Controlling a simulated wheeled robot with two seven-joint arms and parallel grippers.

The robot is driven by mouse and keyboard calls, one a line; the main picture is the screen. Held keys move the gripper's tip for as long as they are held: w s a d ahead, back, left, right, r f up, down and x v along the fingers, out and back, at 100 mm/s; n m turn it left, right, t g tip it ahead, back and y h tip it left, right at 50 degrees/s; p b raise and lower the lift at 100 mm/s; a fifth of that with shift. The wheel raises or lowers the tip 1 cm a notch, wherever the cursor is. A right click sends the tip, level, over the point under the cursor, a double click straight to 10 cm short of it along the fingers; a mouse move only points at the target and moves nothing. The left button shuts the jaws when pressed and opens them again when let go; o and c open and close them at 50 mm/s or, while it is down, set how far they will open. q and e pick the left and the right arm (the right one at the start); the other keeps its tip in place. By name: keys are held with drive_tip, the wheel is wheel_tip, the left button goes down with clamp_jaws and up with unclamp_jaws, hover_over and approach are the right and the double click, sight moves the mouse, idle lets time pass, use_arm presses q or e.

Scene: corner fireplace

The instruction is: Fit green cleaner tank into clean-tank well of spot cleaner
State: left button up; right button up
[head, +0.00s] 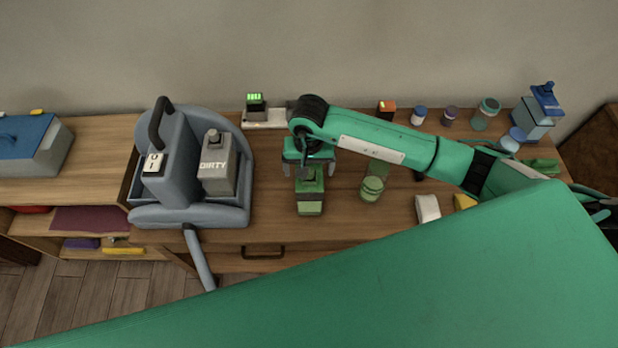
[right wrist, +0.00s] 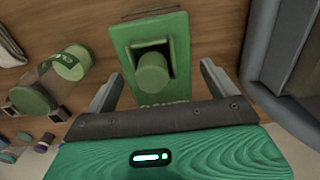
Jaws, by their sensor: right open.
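The green cleaner tank (head: 310,201) stands on the wooden top, right of the grey spot cleaner (head: 195,215). The spot cleaner holds a grey tank marked DIRTY (head: 217,172) on its right side; its clean-tank well cannot be made out. My right gripper (head: 309,160) is over the tank's upper end. In the right wrist view the gripper (right wrist: 160,84) is open, with its fingers on either side of the green tank (right wrist: 178,27) near its round cap; contact cannot be told. My left gripper is not in view.
A green see-through jar (head: 372,188) and a white block (head: 427,208) stand right of the tank. A charger with a green display (head: 256,106) and several small jars line the back. A blue-lidded box (head: 30,145) is at far left. Bare wood separates tank and spot cleaner.

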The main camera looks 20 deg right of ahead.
drive_tip(key=shift+f, duration=0.3)
drive_tip(key=shift+w+r, duration=0.1)
drive_tip(key=c, duration=1.9)
